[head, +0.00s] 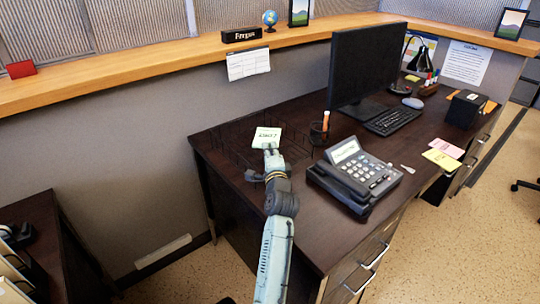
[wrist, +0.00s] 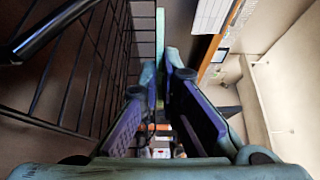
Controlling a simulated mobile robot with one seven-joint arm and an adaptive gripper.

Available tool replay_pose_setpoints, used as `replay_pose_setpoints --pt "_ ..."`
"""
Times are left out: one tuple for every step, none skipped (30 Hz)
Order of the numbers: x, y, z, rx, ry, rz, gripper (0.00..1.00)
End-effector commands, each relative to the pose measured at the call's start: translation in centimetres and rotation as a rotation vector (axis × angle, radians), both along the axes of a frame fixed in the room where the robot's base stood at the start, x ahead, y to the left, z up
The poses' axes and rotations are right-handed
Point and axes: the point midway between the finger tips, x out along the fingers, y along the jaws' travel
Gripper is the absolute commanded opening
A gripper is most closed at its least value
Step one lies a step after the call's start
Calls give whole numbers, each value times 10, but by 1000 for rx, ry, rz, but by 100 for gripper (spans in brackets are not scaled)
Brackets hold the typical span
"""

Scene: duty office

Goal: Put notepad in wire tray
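The pale notepad (head: 267,136), with dark writing on it, is upright at the end of my arm in the head view. My gripper (head: 271,151) is shut on its lower edge. In the wrist view the notepad shows edge-on as a thin pale green strip (wrist: 160,35) between the fingertips (wrist: 155,80). The black wire tray (head: 234,152) stands on the left end of the dark desk. Its wires (wrist: 85,65) fill the left of the wrist view, close beside the fingers. The notepad overlaps the tray in the head view; I cannot tell its height above the tray floor.
A desk phone (head: 355,175) sits right of my arm. A pen cup (head: 319,133) stands behind it. A monitor (head: 365,65) and keyboard (head: 390,120) are farther right. A partition with a wooden ledge (head: 150,68) runs behind the desk.

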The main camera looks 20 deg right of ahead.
Motion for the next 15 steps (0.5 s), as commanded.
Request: replay_pose_setpoints --pt "-1 -1 -9 2 7 -1 0" --pt "-1 -1 -13 3 6 -1 0" --pt "-1 -1 -19 2 7 -1 0" --pt "-1 -1 -23 2 6 -1 0" --pt "-1 -1 -26 3 5 -1 0" --pt "-1 -1 -28 2 3 -1 0" --pt "-1 -1 -29 1 2 -2 0" --pt "-1 -1 -30 0 2 -2 0" --pt "-1 -1 -30 0 1 -1 0" --pt "-1 -1 -30 0 1 -1 0" --pt "-1 -1 -30 0 1 -1 0" --pt "-1 -1 -30 0 1 -1 0" --pt "-1 -1 -30 0 1 -1 0" --pt "-1 -1 -30 0 2 -1 0" --pt "-1 -1 -31 0 2 -1 0"
